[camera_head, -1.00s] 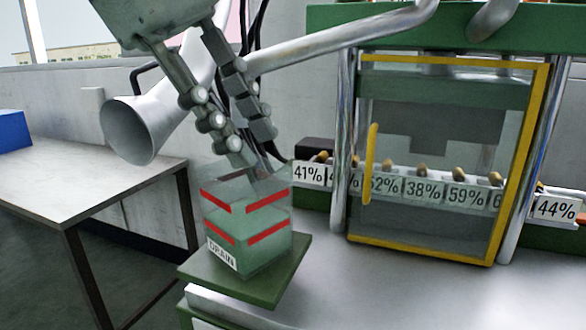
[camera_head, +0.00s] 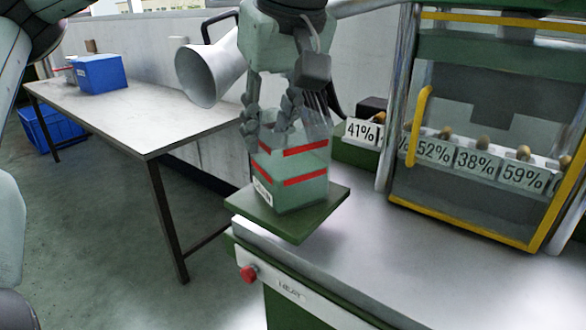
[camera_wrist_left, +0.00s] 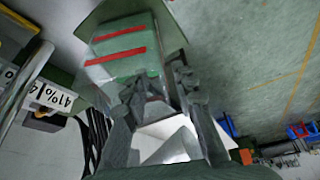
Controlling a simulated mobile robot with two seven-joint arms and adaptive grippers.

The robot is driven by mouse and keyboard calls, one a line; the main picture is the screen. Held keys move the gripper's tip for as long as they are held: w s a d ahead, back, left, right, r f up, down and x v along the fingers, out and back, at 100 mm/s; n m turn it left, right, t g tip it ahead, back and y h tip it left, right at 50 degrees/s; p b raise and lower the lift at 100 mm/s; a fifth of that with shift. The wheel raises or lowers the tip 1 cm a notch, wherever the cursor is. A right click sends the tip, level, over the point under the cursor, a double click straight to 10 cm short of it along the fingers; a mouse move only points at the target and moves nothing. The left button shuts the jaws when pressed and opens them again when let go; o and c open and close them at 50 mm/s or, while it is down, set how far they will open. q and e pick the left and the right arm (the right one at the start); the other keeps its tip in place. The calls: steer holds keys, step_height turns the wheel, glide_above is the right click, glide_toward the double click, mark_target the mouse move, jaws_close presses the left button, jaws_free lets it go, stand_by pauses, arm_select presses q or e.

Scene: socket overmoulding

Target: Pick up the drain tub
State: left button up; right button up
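The drain tub (camera_head: 290,187) is a clear box with red stripes, greenish contents and a white label low on one side. It sits upright on a square green plate (camera_head: 245,208) at the bench's corner. My left gripper (camera_head: 272,135) points down at the tub's rim, with its fingers apart. The left wrist view shows the tub (camera_wrist_left: 118,55) just beyond the fingertips of my left gripper (camera_wrist_left: 157,82). Whether the fingers touch the walls, and how far they reach inside, is unclear. My right gripper is not in view.
A grey horn-shaped duct (camera_head: 203,75) stands close behind the gripper. A machine with a yellow-framed guard (camera_head: 422,120) and percentage-labelled blocks (camera_head: 432,152) is at right. A red button (camera_head: 248,273) is on the bench front. A table with a blue box (camera_head: 101,74) is at left.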

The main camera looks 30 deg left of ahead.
arm_select(q)
steer(key=b, duration=0.1)
glide_above(264, 198)
step_height(264, 198, down, 5)
steer(key=shift+r, duration=0.2)
steer(key=shift+w+a+f, duration=0.15)
steer(key=shift+f, duration=0.05)
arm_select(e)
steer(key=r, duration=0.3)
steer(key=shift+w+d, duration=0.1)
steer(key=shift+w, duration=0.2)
arm_select(q)
steer(key=shift+c, duration=0.2)
jaws_close()
steer(key=shift+r, duration=0.1)
